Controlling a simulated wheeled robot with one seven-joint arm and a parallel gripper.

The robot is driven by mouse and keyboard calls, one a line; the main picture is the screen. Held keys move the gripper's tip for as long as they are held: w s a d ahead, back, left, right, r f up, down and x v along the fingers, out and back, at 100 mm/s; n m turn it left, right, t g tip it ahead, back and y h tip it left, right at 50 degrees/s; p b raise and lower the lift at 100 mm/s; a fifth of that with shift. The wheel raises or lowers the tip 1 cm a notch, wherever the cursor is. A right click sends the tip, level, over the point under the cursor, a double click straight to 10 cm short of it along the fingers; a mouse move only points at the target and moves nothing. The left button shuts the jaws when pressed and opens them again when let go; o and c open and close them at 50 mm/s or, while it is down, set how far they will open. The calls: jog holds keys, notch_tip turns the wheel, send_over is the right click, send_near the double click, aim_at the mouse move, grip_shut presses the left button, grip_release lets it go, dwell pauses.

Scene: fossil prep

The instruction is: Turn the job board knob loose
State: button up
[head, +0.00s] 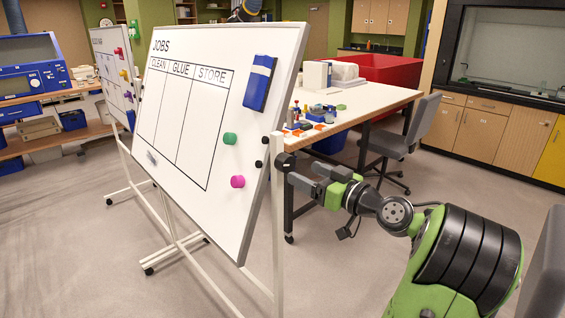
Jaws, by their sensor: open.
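The job board (180,120) is a white tilted panel headed JOBS, with columns CLEAN, GLUE and STORE, held in a white wheeled frame. A dark round knob (285,161) sits on the upright post (278,215) at the board's right edge. My gripper (301,174) is open, its grey fingers pointing left toward the knob. The fingertips are just right of the knob and close to it. I cannot tell whether they touch it or lie around it.
A blue eraser (259,83), a green magnet (230,138) and a pink magnet (238,181) are on the board's face. A worktable (375,98) with small items and a grey chair (415,130) stand behind my arm. Open floor lies at lower right of the board.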

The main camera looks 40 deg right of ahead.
aim_at(289, 165)
jog(key=w, duration=0.9)
jog(key=shift+w+a+p, duration=0.1)
jog(key=shift+w+p, duration=0.05)
jog(key=shift+p, duration=0.15)
jog(key=shift+c, duration=0.4)
